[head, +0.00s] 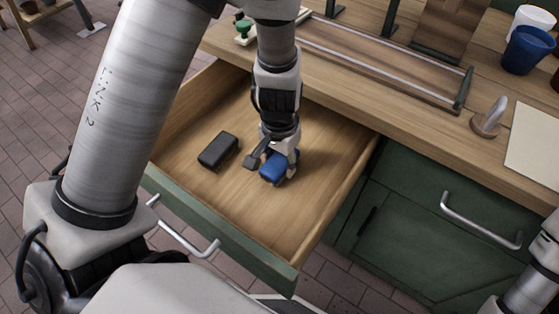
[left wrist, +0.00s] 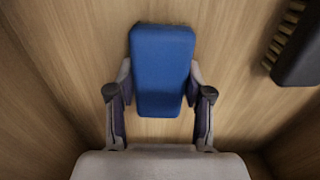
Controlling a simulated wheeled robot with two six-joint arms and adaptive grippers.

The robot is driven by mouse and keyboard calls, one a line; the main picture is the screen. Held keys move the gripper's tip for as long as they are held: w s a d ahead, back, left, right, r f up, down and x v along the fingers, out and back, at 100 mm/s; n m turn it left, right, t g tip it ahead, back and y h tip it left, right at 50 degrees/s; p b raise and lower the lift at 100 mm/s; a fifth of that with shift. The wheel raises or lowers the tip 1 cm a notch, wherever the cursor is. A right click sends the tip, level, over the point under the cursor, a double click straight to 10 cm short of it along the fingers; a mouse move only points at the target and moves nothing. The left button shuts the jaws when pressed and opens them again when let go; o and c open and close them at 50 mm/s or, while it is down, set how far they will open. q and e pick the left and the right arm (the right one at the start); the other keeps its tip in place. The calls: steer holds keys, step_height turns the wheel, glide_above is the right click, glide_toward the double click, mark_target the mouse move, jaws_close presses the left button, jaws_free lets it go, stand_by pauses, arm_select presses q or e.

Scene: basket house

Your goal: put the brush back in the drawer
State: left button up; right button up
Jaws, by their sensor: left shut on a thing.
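The blue brush (head: 274,168) is between the fingers of my left gripper (head: 279,165), inside the open drawer. In the left wrist view its smooth blue back (left wrist: 162,70) faces me, and its bristles are hidden. The gripper is shut on its sides, pointing down. I cannot tell whether the brush touches the drawer floor. The drawer (head: 225,238) is pulled out, with a green front and a wooden inside. My right gripper is not in view.
A black brush (head: 218,151) lies left of the blue one in the drawer; its bristles show in the left wrist view (left wrist: 284,38). The drawer floor towards the front is clear. The worktop above holds a blue cup (head: 527,50) and a paper sheet (head: 535,145).

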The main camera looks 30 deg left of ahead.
mark_target(280, 160)
arm_select(q)
steer(key=shift+f, duration=0.15)
steer(key=o, duration=1.1)
steer(key=shift+r, duration=0.2)
step_height(280, 160, up, 12)
steer(key=p, duration=0.3)
steer(key=shift+p, duration=0.35)
